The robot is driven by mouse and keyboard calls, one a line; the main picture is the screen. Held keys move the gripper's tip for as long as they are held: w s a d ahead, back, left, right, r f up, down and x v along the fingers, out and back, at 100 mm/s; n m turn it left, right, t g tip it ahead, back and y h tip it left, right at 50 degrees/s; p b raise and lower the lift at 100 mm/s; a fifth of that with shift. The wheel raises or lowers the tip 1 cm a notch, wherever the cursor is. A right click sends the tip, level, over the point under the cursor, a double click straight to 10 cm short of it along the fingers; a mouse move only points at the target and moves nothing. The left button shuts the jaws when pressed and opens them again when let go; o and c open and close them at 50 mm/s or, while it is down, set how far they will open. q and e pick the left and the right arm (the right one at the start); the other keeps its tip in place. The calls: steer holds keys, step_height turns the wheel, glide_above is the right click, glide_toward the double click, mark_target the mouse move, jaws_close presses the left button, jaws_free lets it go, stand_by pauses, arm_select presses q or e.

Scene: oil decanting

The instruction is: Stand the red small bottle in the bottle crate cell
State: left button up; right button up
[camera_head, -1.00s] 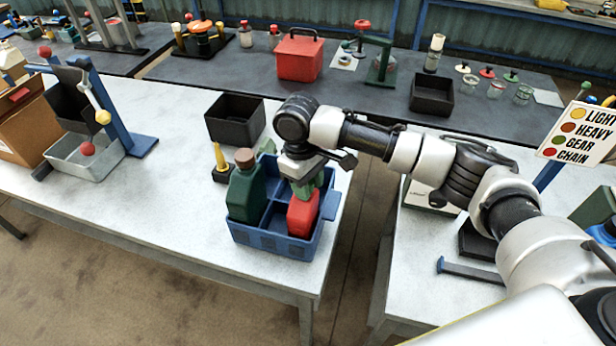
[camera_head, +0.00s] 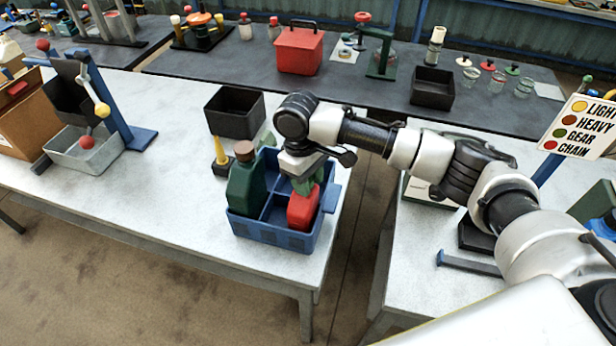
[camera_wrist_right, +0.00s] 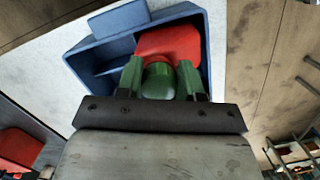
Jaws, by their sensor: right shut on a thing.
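The red small bottle (camera_head: 303,208) is upright in the right front cell of the blue bottle crate (camera_head: 270,238). My right gripper (camera_head: 308,184) points down over that cell and is shut on the bottle's green cap. In the right wrist view the gripper's green fingers (camera_wrist_right: 161,80) close on both sides of the round green cap, with the red bottle body (camera_wrist_right: 168,42) below, inside the crate wall (camera_wrist_right: 88,52). The bottle's base is hidden, so I cannot tell whether it touches the crate floor. My left gripper is not in view.
A dark green bottle with a brown cap (camera_head: 246,182) stands in the crate's left part. The crate's front left cell looks empty. A black open bin (camera_head: 235,112) and a yellow-tipped funnel-like item (camera_head: 220,152) stand behind it. The table's right edge is close to the crate.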

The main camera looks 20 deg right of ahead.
steer(key=shift+f, duration=0.75)
steer(key=o, duration=1.1)
steer(key=shift+f, duration=0.1)
steer(key=r, duration=0.3)
steer(key=w+r+b, duration=0.1)
steer(key=r, duration=0.3)
steer(key=a+r+b, duration=0.1)
steer(key=r, duration=0.2)
steer(key=shift+w+r, duration=0.15)
steer(key=shift+r, duration=0.25)
